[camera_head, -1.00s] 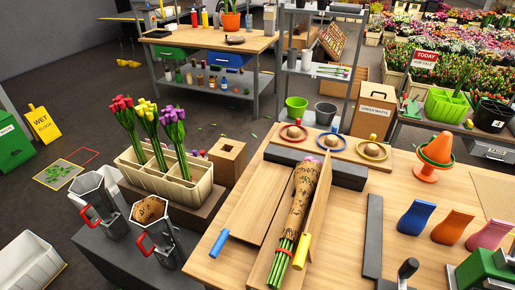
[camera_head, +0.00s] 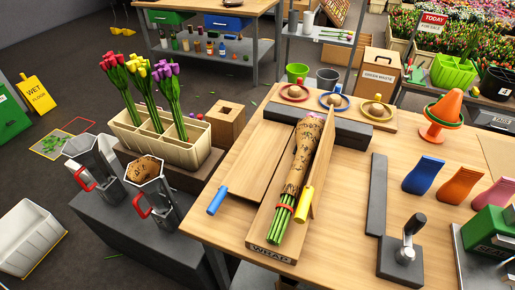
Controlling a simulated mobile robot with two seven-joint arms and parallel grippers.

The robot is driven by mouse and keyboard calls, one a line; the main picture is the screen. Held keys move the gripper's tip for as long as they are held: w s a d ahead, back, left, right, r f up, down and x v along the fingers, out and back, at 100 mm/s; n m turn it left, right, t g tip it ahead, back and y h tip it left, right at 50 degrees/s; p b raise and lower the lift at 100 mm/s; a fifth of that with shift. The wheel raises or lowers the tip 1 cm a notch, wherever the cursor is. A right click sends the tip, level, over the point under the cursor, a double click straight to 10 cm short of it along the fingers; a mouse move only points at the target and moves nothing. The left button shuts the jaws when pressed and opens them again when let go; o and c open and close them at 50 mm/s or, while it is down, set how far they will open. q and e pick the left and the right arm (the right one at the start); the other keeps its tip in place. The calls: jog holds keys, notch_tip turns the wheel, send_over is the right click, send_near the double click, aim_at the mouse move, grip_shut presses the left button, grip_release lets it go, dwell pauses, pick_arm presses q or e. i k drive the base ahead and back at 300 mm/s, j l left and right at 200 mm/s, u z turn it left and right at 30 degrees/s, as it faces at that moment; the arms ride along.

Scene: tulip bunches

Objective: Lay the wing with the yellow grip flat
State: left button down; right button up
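The wing with the yellow grip (camera_head: 305,203) is a thin wooden board (camera_head: 321,165) standing raised along the right side of the wrap cradle (camera_head: 270,253). The yellow grip is at its near end. The wing with the blue grip (camera_head: 217,200) is a wooden board (camera_head: 248,163) lying flat on the left. Between them lies a bunch in printed brown paper (camera_head: 302,160), green stems (camera_head: 279,226) toward me, with a red band (camera_head: 285,206) around the stems. The raised wing hides part of the cradle's right side. Neither of my grippers is in view.
A dark bar (camera_head: 318,126) lies behind the cradle. A dark strip (camera_head: 376,195) and a lever tool (camera_head: 402,255) stand to its right. Bare tabletop (camera_head: 345,190) lies between wing and strip. Blue, orange and pink pieces (camera_head: 424,174) stand farther right.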

aim_at(311, 195)
jog(key=i+j, duration=0.1)
jog(key=j, duration=0.3)
jog(key=i+j+z, duration=0.1)
jog(key=j, duration=0.25)
jog(key=i+j, duration=0.1)
jog(key=j, duration=0.3)
jog(key=i+j, duration=0.1)
jog(key=j, duration=0.3)
jog(key=j+z, duration=0.1)
jog(key=z, duration=1.45)
jog(key=i+j, duration=0.05)
